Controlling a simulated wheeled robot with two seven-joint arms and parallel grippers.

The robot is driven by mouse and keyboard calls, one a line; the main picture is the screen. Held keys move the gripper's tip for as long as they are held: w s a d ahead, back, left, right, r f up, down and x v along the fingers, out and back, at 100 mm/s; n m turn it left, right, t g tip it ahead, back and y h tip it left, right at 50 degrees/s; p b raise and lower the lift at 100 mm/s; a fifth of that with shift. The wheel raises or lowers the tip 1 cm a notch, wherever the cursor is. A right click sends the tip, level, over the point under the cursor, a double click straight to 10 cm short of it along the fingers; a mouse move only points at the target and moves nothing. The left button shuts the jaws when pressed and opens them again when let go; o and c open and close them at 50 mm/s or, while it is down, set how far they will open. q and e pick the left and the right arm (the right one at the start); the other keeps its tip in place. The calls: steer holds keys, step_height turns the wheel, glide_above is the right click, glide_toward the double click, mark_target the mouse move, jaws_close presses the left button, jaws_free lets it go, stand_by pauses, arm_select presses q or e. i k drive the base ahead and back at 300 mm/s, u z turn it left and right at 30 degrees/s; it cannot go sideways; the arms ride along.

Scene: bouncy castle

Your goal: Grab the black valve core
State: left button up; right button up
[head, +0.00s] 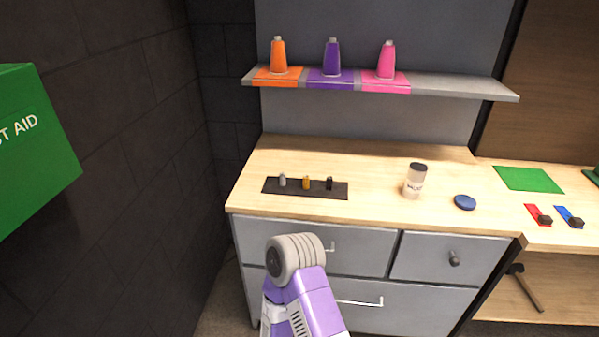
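The black valve core (329,183) stands at the right end of a dark strip mat (305,194) on the wooden counter. A yellow valve core (306,182) is in the middle of the mat and a grey one (283,180) at its left end. They are small, so details are hard to make out. One of my arms, purple and grey, rises at the bottom centre in front of the drawers, below the counter edge. No gripper fingers show, so neither gripper is in view.
A clear jar (414,181) with a dark lid and a blue disc (465,202) stand to the right on the counter (380,160). A shelf (455,89) with orange, purple and pink bottles hangs above. A green first aid box (35,150) is at left.

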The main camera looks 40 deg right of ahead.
mark_target(328, 178)
steer(key=z, duration=0.5)
steer(key=i, duration=1)
steer(key=z, duration=1.15)
steer(key=i, duration=0.2)
steer(key=z, duration=0.05)
